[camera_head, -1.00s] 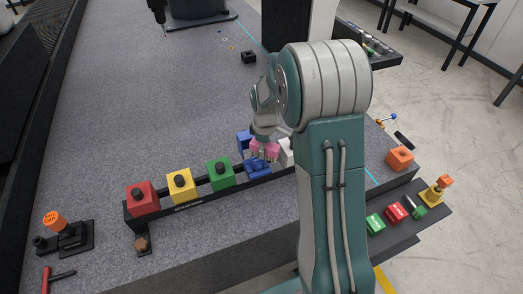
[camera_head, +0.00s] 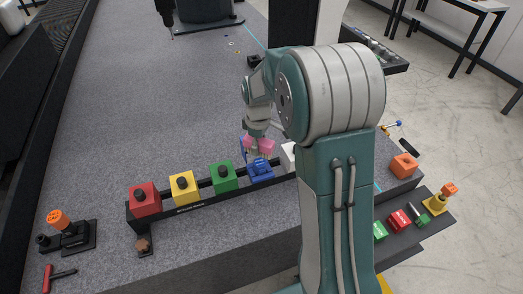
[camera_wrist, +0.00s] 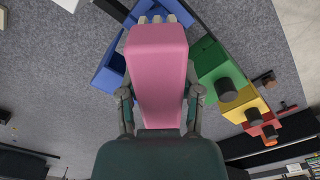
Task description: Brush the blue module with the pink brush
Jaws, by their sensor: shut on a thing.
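My gripper (camera_wrist: 160,100) is shut on the pink brush (camera_wrist: 160,70), whose pale bristles (camera_wrist: 158,18) point away from the palm. In the head view the brush (camera_head: 259,145) is just above and behind a blue part of the module (camera_head: 260,172), in the row beside the green block. Another blue piece (camera_wrist: 108,70) stands left of the brush in the wrist view. Blue also shows behind the bristle tips. I cannot tell whether the bristles touch it. My arm hides part of the row.
Red (camera_head: 145,198), yellow (camera_head: 184,186) and green (camera_head: 224,177) blocks with black knobs stand along the black rail left of the blue part. A white block (camera_head: 288,155) is close on its right. An orange-capped stand (camera_head: 62,228) is at far left. The grey bed behind is largely clear.

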